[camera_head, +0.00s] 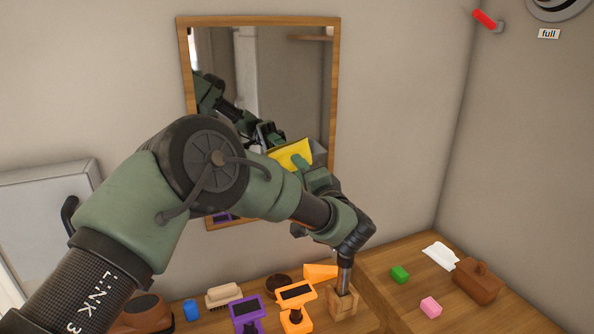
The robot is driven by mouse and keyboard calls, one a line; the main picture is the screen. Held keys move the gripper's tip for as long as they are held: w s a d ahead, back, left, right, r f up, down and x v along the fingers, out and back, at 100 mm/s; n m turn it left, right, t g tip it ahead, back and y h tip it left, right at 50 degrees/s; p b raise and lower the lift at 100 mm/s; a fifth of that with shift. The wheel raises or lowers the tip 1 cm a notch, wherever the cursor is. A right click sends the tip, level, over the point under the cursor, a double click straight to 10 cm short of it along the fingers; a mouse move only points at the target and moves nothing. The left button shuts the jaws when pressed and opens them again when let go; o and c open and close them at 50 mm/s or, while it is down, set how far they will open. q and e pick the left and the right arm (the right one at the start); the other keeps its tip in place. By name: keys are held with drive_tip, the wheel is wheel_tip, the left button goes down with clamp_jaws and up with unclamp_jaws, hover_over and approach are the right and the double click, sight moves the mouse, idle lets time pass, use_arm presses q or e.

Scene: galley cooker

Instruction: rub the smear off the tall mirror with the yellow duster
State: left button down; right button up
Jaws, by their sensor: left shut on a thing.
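The tall mirror (285,75) hangs upright on the wall in a wooden frame, and its glass reflects my arm. My left arm reaches across in front of its lower part. My left gripper (303,163) is shut on the yellow duster (291,154), which is at the lower right of the glass. I cannot tell whether the duster touches the glass. I can make out no smear; my arm and the duster hide much of the lower glass. My right gripper is not in view.

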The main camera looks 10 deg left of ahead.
use_arm(q)
drive_tip(key=shift+s+a, duration=0.35)
drive_tip(key=shift+a, duration=0.2)
drive_tip(key=shift+s+a, duration=0.3)
drive_tip(key=shift+a, duration=0.2)
drive_tip(key=shift+w+d, duration=0.25)
drive_tip(key=shift+d, duration=0.25)
idle(1.0)
drive_tip(key=p+v, duration=0.1)
drive_tip(key=v, duration=0.6)
drive_tip(key=shift+r, duration=0.3)
